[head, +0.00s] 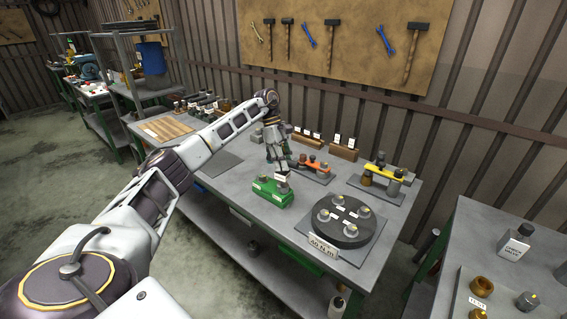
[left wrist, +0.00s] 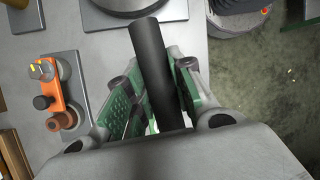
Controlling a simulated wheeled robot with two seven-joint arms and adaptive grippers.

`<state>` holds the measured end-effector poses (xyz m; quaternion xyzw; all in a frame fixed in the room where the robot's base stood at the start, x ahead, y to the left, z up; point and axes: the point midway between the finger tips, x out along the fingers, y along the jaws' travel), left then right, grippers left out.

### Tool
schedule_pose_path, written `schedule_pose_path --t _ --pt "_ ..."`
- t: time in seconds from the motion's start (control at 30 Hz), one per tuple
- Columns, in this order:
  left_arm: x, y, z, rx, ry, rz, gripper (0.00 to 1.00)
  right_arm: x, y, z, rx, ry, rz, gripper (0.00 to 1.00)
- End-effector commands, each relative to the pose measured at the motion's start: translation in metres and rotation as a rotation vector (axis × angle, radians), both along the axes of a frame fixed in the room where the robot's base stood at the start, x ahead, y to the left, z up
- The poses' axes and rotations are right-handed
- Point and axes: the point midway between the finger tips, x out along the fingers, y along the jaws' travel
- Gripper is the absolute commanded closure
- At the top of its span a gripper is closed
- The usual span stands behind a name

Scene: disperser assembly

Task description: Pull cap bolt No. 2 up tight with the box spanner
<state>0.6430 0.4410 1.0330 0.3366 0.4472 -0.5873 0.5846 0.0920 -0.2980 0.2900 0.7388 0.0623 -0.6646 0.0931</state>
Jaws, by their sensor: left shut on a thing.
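My left gripper (head: 280,160) points down above the back of the green block (head: 268,194) in the head view. In the left wrist view its green-padded fingers (left wrist: 160,95) are shut on a dark grey cylinder (left wrist: 150,50), which looks like the box spanner. In the head view the fingers largely hide it. The round black cap (head: 343,236) lies on a grey plate to the right of the gripper, with several bolts and small white labels on top. I cannot read which bolt is No. 2. The cap's edge also shows in the left wrist view (left wrist: 125,8). My right gripper is out of view.
An orange rack (head: 314,164) stands behind and right of the gripper, and a yellow rack (head: 385,171) farther right. A "40 N m" sign (head: 321,245) stands before the cap. Small labelled blocks (head: 343,149) line the back. A second bench (head: 480,240) is at right.

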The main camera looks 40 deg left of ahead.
Motion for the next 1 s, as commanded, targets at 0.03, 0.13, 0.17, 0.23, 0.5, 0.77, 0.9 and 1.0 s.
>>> schedule_pose_path --t 0.03,0.13,0.17,0.23,0.5,0.77,0.9,1.0 --pt "0.000 0.001 0.002 0.000 -0.001 0.013 1.00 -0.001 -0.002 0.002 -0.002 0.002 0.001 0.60" --pt "0.000 0.000 0.002 0.000 -0.004 0.034 1.00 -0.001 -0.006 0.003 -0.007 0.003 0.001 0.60" --pt "0.000 0.000 0.002 0.000 -0.004 0.036 1.00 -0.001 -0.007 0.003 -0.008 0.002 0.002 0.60" --pt "0.000 0.000 0.002 -0.001 -0.003 0.037 1.00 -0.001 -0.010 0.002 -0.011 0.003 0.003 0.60" --pt "0.000 0.000 0.003 -0.001 -0.002 0.037 1.00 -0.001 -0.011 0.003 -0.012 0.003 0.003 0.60" --pt "0.000 0.000 0.011 -0.001 -0.004 0.037 1.00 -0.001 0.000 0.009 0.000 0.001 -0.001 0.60" --pt "0.000 0.000 0.016 -0.001 -0.003 0.036 1.00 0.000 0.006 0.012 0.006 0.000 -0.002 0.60" --pt "0.000 0.000 0.019 -0.001 -0.003 0.036 1.00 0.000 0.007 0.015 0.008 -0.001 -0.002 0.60"
